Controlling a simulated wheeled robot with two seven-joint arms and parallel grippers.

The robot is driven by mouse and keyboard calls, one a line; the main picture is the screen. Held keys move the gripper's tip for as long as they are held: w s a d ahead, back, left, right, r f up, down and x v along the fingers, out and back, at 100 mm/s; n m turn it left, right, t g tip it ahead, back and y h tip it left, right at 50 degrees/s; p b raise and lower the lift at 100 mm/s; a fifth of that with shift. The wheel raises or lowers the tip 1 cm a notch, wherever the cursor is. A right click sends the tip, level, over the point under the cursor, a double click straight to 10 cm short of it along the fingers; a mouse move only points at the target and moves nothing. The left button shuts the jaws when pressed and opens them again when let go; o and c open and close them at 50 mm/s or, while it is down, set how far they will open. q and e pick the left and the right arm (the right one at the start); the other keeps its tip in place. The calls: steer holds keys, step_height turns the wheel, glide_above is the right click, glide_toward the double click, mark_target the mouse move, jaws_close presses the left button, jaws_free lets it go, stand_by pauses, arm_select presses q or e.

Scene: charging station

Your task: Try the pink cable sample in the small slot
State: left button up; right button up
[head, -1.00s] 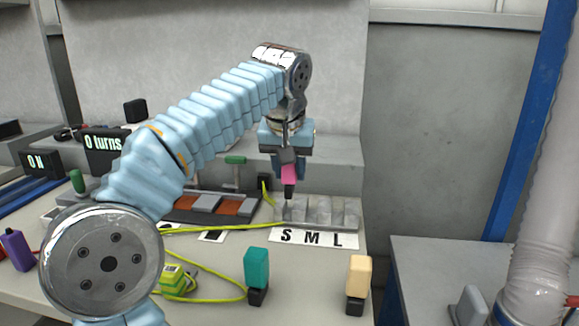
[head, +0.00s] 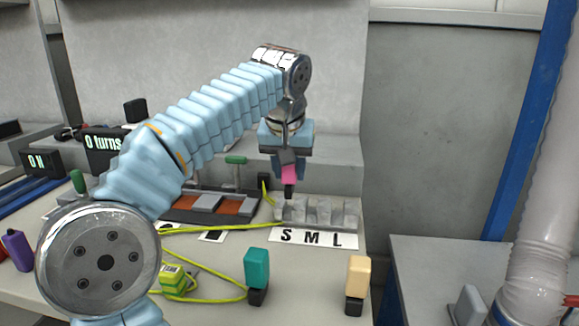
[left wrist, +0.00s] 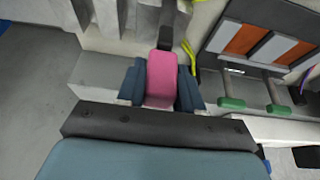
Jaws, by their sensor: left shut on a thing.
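My left gripper (head: 289,172) is shut on the pink cable sample (head: 290,174), which hangs upright with its black tip down. The tip is just over the left end of the grey slotted block (head: 322,212), above the letter S on the label (head: 313,238) marked S M L. I cannot tell whether the tip is inside the small slot. In the left wrist view the pink sample (left wrist: 161,78) sits between the fingers, and its black end reaches the block's grey ridges. My right gripper is not in view.
A teal sample (head: 257,268) and a beige sample (head: 358,277) stand at the table front, and a purple one (head: 17,249) at far left. A yellow-green cable (head: 215,228) crosses the table. A device with orange panels (head: 232,206) stands left of the block.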

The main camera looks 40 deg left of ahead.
mark_target(289, 183)
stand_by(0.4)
arm_select(q)
steer(key=shift+f+b, duration=1.6)
steer(key=shift+f, duration=0.65)
steer(key=o, duration=1.2)
steer(key=shift+r, duration=0.1)
steer(key=p+v, duration=0.4)
steer(key=v, duration=0.9)
steer(key=shift+s+r, duration=0.25)
steer(key=shift+d, duration=0.1)
